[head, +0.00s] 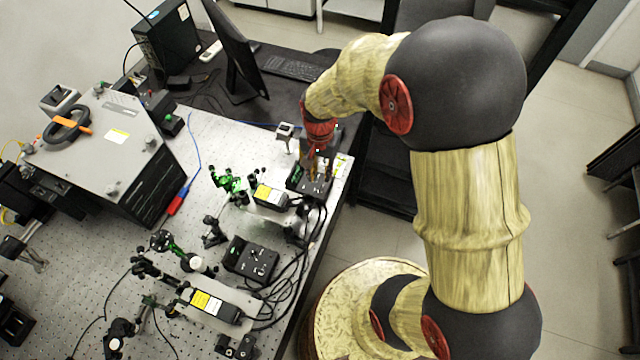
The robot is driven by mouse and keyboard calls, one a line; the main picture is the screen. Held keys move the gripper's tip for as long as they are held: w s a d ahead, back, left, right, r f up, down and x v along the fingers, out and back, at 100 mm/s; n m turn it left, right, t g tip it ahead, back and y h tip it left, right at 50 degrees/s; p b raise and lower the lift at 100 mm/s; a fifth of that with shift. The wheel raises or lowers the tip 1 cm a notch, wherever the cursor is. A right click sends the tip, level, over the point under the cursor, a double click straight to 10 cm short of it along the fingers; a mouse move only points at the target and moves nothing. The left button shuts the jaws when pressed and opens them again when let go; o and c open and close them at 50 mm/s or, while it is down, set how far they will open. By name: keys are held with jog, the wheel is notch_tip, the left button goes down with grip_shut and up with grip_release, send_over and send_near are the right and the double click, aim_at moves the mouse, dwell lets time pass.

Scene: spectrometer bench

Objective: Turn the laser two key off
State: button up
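Two small black laser control boxes stand on the optical table (205,148). The far box (296,178) is near the table's right edge, partly under my gripper (315,174). The near box (250,260) is lower in the picture, with small knobs on its top. I cannot read which box belongs to laser two, and the key is too small to make out. My gripper points down over the far box, its fingers close to the top. I cannot tell whether it touches anything or how far the fingers are apart.
Laser modules with yellow labels (268,195) (207,303) lie near the boxes, with black cables (290,265) looping along the edge. Optic mounts (228,180) stand to the left. A large grey instrument (105,150) fills the left. A monitor (232,50) and keyboard (292,68) are at the back.

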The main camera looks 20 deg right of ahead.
aim_at(320, 188)
jog(key=shift+f, duration=0.5)
notch_tip(320, 188, down, 7)
jog(key=shift+w+r, duration=0.1)
jog(key=shift+c, duration=1)
jog(key=c, duration=0.4)
